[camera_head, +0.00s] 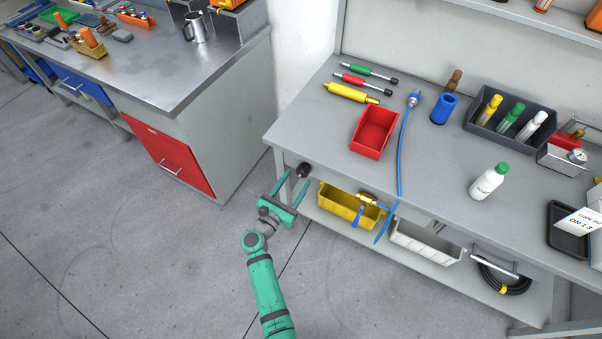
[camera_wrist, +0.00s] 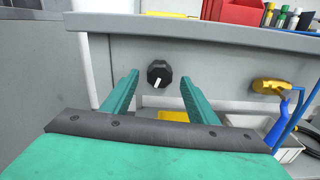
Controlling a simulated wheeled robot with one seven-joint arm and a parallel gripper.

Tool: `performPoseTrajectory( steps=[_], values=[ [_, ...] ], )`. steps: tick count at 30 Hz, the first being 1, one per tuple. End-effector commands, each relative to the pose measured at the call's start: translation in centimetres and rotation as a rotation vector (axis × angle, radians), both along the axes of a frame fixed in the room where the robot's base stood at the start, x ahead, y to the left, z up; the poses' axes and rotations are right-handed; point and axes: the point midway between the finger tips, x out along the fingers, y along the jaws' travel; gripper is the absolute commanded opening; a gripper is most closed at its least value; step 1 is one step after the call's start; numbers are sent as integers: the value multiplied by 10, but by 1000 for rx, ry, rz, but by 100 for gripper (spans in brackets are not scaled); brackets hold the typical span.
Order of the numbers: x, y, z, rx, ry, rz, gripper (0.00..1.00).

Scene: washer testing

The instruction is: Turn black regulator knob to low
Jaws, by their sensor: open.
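The black regulator knob (camera_head: 304,170) is on the front panel of the grey workbench, near its left end. In the wrist view the knob (camera_wrist: 159,74) faces me, with a white pointer mark at its lower part, tilted slightly left of straight down. My gripper (camera_head: 294,179) is open in front of the panel. In the wrist view its two green fingers (camera_wrist: 157,85) stand on either side of the knob, with clear gaps; I cannot tell whether the tips reach past its face. No low or high labels are readable.
A yellow valve with a blue handle (camera_head: 366,203) is right of the knob, with a blue hose (camera_head: 401,150) nearby. A yellow bin (camera_head: 335,208) and a white bin (camera_head: 424,245) sit below. A red tray (camera_head: 374,132) is on the benchtop (camera_head: 320,130). Floor to the left is clear.

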Motion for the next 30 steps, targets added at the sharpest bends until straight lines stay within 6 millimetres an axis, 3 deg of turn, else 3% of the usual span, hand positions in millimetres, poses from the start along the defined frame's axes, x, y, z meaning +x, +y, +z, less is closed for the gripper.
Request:
performPoseTrajectory(
  steps=[9, 20, 26, 30],
  values=[
    [34, -19, 0, -2, 1, 0, 53],
    [38, -21, 0, -1, 0, 1, 53],
    [38, -21, 0, -2, 1, 1, 12],
    [38, -21, 0, -3, 1, 1, 12]
  ],
)
